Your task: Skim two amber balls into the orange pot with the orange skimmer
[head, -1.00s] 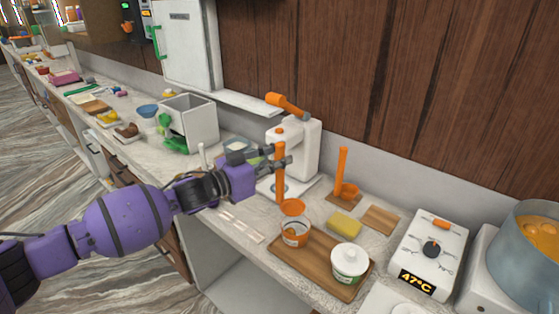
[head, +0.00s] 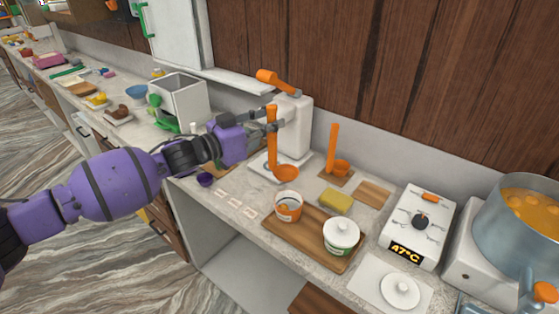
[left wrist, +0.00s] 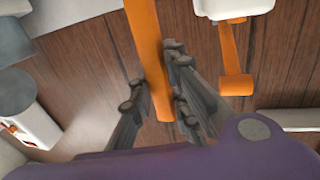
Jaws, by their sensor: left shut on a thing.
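My left gripper (head: 271,123) is shut on the upright handle of the orange skimmer (head: 285,173). The handle (left wrist: 147,45) also runs between the fingers in the left wrist view. The skimmer's bowl hangs at the lower end, just behind and above the orange pot in the head view; I cannot tell whether it holds a ball. The orange pot (head: 289,207) is a small open white pot with orange markings on a wooden board; its contents are unclear. Several amber balls (head: 530,205) lie in amber liquid in the big grey pot at the right. My right gripper is out of view.
A lidded white pot with green (head: 341,236) shares the wooden board (head: 310,250). A second orange ladle (head: 333,145) stands behind a yellow sponge (head: 337,201). A white dispenser (head: 293,125) stands behind my gripper.

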